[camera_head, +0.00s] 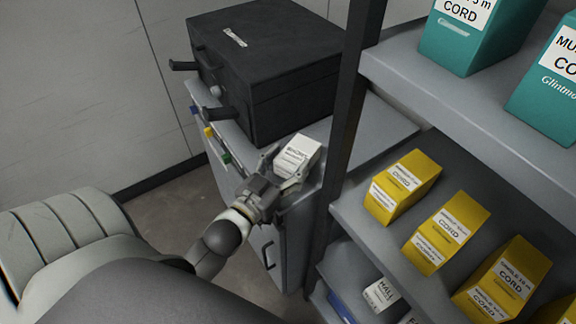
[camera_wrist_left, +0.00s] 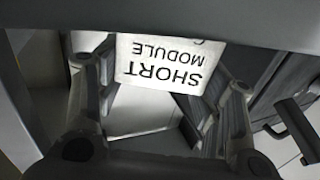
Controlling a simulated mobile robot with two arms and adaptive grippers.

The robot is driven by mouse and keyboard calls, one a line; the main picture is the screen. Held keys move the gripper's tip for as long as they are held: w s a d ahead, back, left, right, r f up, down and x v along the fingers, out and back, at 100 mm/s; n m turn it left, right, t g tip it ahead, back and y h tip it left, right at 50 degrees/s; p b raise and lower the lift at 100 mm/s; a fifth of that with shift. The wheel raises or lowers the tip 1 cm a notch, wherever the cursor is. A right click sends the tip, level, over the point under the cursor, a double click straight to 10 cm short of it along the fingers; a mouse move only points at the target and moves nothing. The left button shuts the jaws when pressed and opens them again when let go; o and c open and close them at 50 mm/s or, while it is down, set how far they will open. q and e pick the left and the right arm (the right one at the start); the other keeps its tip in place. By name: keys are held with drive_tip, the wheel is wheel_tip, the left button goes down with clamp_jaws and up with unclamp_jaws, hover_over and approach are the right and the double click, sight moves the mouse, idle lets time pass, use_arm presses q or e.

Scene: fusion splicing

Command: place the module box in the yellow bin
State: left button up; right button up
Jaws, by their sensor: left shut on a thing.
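The module box (camera_head: 299,156) is a small white box with black print. In the left wrist view its label (camera_wrist_left: 165,62) reads "SHORT MODULE", upside down. My left gripper (camera_head: 283,170) is shut on it, with a finger on either side, over the top of the grey cabinet beside the black case. I cannot tell whether the box touches the cabinet top. In the wrist view the fingers (camera_wrist_left: 165,100) flank the box. No yellow bin can be made out. My right gripper is not in view.
A black case (camera_head: 275,75) stands on the grey cabinet (camera_head: 385,130), with small blue, yellow and green pieces (camera_head: 209,132) along its left edge. A dark shelf post (camera_head: 350,110) rises close right. The shelves hold yellow cord boxes (camera_head: 403,187) and teal boxes (camera_head: 470,45).

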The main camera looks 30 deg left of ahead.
use_arm(q)
drive_tip(key=shift+f, duration=0.35)
drive_tip(key=shift+f, duration=0.1)
drive_tip(key=o, duration=1)
drive_tip(key=shift+o, duration=0.2)
drive_tip(key=shift+s, duration=0.25)
drive_tip(key=s+b, duration=0.1)
drive_tip(key=s, duration=1)
drive_tip(key=shift+s, duration=0.25)
